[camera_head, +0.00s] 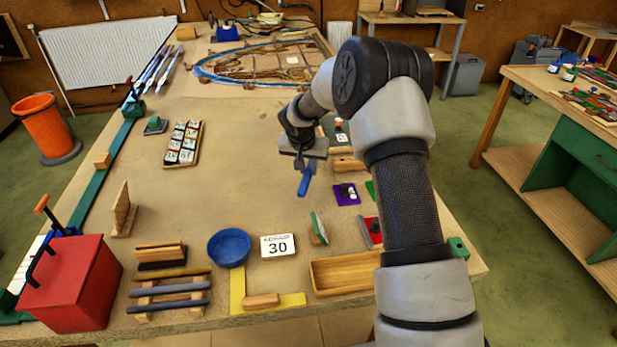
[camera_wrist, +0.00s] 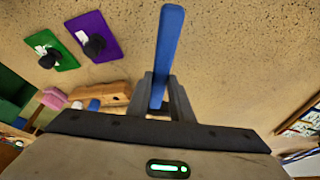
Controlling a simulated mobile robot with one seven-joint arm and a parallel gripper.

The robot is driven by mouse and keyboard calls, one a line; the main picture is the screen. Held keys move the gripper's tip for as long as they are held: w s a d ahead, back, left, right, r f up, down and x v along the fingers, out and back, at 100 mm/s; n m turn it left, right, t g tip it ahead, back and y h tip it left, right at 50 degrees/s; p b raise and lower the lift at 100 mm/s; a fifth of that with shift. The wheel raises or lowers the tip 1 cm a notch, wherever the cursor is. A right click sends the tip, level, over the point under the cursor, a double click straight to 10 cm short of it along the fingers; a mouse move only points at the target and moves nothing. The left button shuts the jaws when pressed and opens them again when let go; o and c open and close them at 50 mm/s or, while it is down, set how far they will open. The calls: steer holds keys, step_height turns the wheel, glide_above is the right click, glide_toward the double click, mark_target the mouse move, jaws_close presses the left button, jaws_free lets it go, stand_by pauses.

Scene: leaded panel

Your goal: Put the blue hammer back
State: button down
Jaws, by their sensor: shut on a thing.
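My gripper (camera_head: 302,162) is shut on a long blue bar, the blue hammer (camera_head: 305,183), and holds it above the middle right of the workbench (camera_head: 225,190). In the wrist view the flat blue hammer (camera_wrist: 170,40) stands out between the jaws of my gripper (camera_wrist: 160,92) and points away from the camera. No separate hammer head can be made out; the part in and behind the jaws is hidden. A purple mat (camera_head: 341,198) with a small dark object lies right of the hammer; a green mat (camera_head: 371,188) is beside it, partly hidden by my arm.
A blue bowl (camera_head: 229,247), a card marked 30 (camera_head: 277,245), a wooden tray (camera_head: 345,275) and a red box (camera_head: 72,285) stand along the front. A leaded panel (camera_head: 262,62) lies at the back. The bench's centre is clear.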

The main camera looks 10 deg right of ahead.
mark_target(307, 174)
steer(key=shift+w+f, duration=0.1)
steer(key=shift+f, duration=1.95)
steer(key=c, duration=1.6)
jaws_free()
steer(key=shift+o, duration=0.2)
steer(key=shift+r, duration=0.1)
